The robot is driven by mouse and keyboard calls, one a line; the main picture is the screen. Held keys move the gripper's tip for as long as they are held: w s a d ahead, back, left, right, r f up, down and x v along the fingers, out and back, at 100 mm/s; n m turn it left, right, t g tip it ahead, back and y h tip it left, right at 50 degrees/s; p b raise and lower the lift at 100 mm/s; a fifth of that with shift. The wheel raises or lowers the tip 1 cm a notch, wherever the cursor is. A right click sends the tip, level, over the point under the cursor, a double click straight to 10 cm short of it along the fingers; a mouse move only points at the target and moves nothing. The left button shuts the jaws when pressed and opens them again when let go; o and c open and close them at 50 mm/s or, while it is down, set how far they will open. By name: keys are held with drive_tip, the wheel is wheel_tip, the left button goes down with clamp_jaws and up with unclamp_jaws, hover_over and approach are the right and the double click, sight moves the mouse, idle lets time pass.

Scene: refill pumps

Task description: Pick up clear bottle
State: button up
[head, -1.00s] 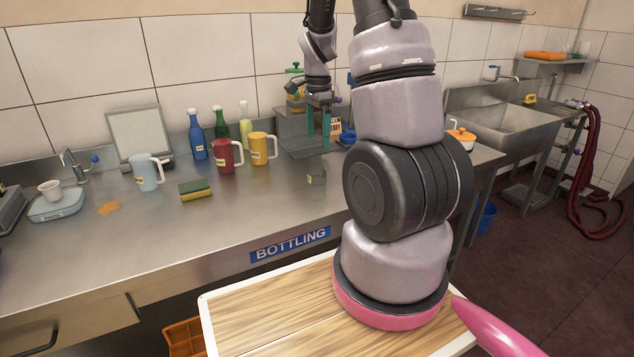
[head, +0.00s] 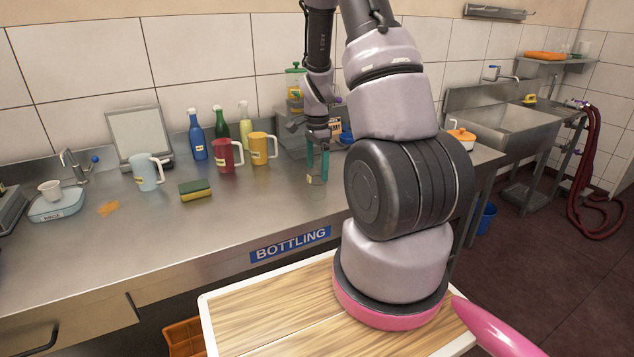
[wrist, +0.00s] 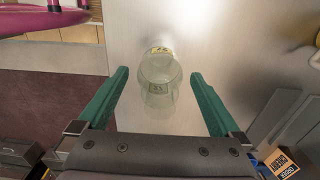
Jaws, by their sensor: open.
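The clear bottle (head: 315,181) stands on the steel counter and is hard to make out in the head view, partly behind my fingers. In the wrist view the fingers of my gripper (wrist: 159,73) lie on either side of the bottle, with a visible gap on each side.
Yellow (head: 262,148) and red (head: 228,155) mugs stand left of my gripper, with blue (head: 197,136) and green (head: 221,121) bottles behind. A sponge (head: 195,190) lies further left. A grey stand (head: 290,130) is behind my gripper. The counter's front is clear.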

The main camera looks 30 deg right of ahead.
clamp_jaws()
wheel_tip(320, 180, up, 16)
idle(1.1)
drive_tip(key=shift+w, duration=0.1)
